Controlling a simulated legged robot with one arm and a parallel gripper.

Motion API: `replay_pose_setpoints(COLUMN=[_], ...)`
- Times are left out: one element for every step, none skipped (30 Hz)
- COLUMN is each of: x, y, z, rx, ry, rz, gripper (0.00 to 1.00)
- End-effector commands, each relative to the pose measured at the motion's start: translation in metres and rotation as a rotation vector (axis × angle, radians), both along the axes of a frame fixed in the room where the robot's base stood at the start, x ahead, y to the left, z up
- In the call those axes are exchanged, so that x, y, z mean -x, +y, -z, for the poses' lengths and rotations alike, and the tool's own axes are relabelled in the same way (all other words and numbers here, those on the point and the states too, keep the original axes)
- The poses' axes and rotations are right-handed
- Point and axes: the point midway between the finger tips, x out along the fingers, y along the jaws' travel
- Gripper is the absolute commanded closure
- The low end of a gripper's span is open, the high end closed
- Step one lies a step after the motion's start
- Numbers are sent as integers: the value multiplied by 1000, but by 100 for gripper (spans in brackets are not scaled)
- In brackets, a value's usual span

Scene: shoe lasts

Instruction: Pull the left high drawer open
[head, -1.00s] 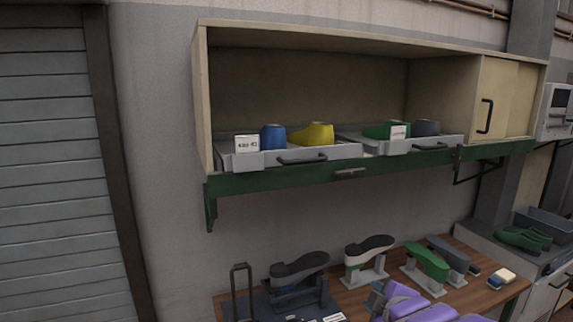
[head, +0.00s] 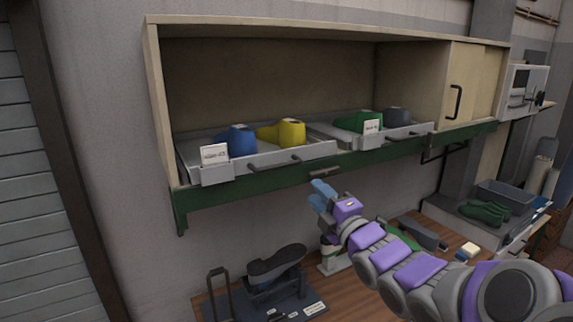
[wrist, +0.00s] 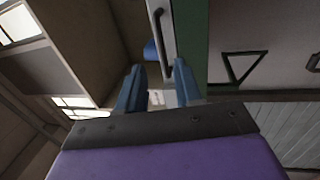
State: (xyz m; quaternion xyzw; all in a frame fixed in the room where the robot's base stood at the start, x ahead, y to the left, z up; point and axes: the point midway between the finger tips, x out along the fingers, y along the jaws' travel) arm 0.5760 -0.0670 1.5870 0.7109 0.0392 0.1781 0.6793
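The left high drawer (head: 320,152) is a grey tray in the left part of the wall cabinet, with a dark bar handle (head: 275,161) on its front. It holds a blue last (head: 237,139) and a yellow last (head: 291,132), and a white card (head: 214,154) stands at its left corner. My gripper (head: 317,194) is open and empty, below the cabinet's green beam and apart from the handle. In the wrist view my gripper (wrist: 158,85) has its blue fingers spread, and a drawer front with a dark handle (wrist: 164,28) lies beyond them.
A similar tray with a green last (head: 358,121) and a dark last stands to the right. The green beam (head: 250,182) runs under both trays. A workbench (head: 205,308) with lasts on stands is below. A grey bin (head: 506,195) is at right.

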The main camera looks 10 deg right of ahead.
Motion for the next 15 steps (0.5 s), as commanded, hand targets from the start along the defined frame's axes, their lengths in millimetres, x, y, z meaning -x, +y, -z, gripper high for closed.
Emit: replay_pose_setpoints(x=[-7, -11, -16, -20, -25, -30, -35, -39, -45, -49, -54, -60, -65, -69, -75], y=[12, 14, 20, 24, 28, 32, 35, 37, 40, 40, 39, 38, 36, 34, 34], z=[-3, -4, -6, -7, -8, -10, -10, -11, -11, -13, -14, -16, -17, -17, -17], rx=[4, 4, 9, 10, 11, 13, 14, 14, 13, 13, 11, 9, 8, 7, 5], ry=[1, 2, 1, 1, 0, 0, 1, 1, 2, 1, -1, -2, -2, 1, 4], rz=[-8, -7, -8, -8, -7, -8, -9, -8, -9, -8, -8, -7, -5, -6, -6], gripper=[65, 65, 65, 65, 65, 65, 65, 65, 65, 65, 65, 65, 65, 65, 65])
